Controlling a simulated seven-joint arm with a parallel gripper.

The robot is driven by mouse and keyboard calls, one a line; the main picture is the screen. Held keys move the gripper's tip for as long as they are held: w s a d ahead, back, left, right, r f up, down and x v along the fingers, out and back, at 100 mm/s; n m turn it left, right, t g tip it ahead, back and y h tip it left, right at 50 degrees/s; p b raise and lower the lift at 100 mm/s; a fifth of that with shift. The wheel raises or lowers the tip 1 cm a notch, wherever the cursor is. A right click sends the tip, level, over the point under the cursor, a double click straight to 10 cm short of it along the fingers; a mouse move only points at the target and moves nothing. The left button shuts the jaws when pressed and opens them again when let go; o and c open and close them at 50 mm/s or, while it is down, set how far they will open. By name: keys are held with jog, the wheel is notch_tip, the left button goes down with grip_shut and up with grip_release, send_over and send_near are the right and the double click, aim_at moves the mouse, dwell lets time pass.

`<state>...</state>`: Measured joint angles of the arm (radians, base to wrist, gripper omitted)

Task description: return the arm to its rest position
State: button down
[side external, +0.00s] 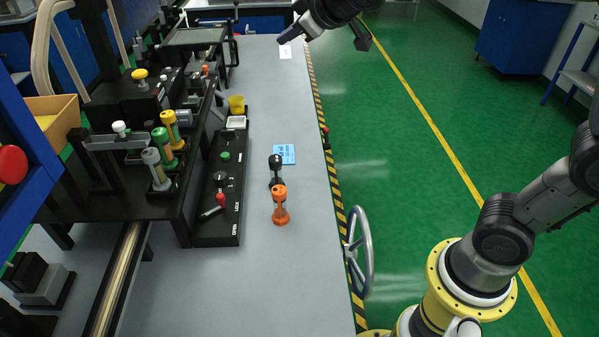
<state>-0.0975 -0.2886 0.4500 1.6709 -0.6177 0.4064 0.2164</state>
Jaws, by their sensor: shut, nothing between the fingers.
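My gripper (289,35) is at the top of the side external view, over the far end of the grey bench (270,120). Its fingers point down and to the left and are shut, with nothing held. It appears above a small white card (285,52), apart from the bench objects nearer the camera.
An orange spool-shaped piece (281,208) and a black-knobbed piece (275,168) stand on the bench by a blue card (285,154). A black control panel (225,185) and machine are left. A handwheel (358,252) sits at the striped edge. Green floor lies right.

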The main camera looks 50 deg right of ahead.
jog(key=s+d+r+m, duration=0.1)
jog(key=s+d+m, duration=0.15)
jog(key=s, duration=0.95)
jog(key=s+a+f+g+y, duration=0.1)
jog(key=s+f+g, duration=0.1)
jog(key=s+f, duration=0.4)
jog(key=s+a+f+m+g+y, duration=0.1)
jog(key=s+f, duration=0.5)
jog(key=s, duration=0.7)
jog(key=a+g, duration=0.1)
jog(key=g, duration=0.1)
jog(key=shift+f+g, duration=0.25)
jog(key=shift+g, duration=0.05)
